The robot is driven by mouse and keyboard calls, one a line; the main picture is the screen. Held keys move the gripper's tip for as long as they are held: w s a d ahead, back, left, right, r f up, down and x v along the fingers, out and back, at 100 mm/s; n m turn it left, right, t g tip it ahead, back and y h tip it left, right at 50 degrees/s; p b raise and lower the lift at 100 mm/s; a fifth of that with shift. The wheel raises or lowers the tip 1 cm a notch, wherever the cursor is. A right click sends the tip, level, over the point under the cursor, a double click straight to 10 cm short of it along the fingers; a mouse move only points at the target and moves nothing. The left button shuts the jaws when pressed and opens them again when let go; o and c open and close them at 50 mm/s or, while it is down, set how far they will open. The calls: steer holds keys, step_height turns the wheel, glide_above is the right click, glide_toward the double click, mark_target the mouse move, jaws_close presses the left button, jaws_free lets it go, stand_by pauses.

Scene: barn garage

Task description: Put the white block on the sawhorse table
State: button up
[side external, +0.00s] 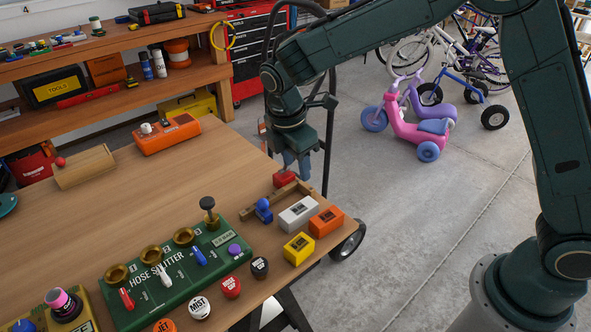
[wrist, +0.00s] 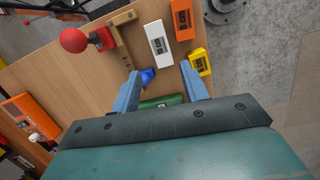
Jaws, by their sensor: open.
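The white block (side external: 298,213) with a dark label lies on the wooden table (side external: 95,215) near its right edge, between a wooden bracket and an orange block. It also shows in the wrist view (wrist: 158,45), upper middle, beyond my fingertips. My gripper (side external: 291,168) is above the table's right edge, behind the white block in the side view. In the wrist view my gripper (wrist: 160,76) has its two blue fingers wide apart with nothing between them gripped. The table's legs are mostly hidden.
Close by are the orange block (side external: 326,221), yellow block (side external: 299,248), blue knob (side external: 264,209) and wooden bracket (side external: 283,198). A red-balled lever (wrist: 74,40) stands beside the bracket. The green hose splitter panel (side external: 180,270) fills the front.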

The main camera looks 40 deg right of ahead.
steer(key=s+d+r+m+t, duration=0.1)
steer(key=s+d+r+m, duration=0.4)
steer(key=r, duration=0.4)
steer(key=s+d+r+m+t+y, duration=0.1)
steer(key=s+d+r+m+t, duration=0.1)
steer(key=s+m, duration=0.4)
steer(key=s+d+r+m+t+y, duration=0.1)
steer(key=s+d+m, duration=0.4)
steer(key=s, duration=1.1)
step_height(320, 180, up, 2)
steer(key=shift+s+d+r+m+t, duration=0.15)
steer(key=shift+s+r+m+t, duration=0.1)
steer(key=shift+m+t, duration=0.35)
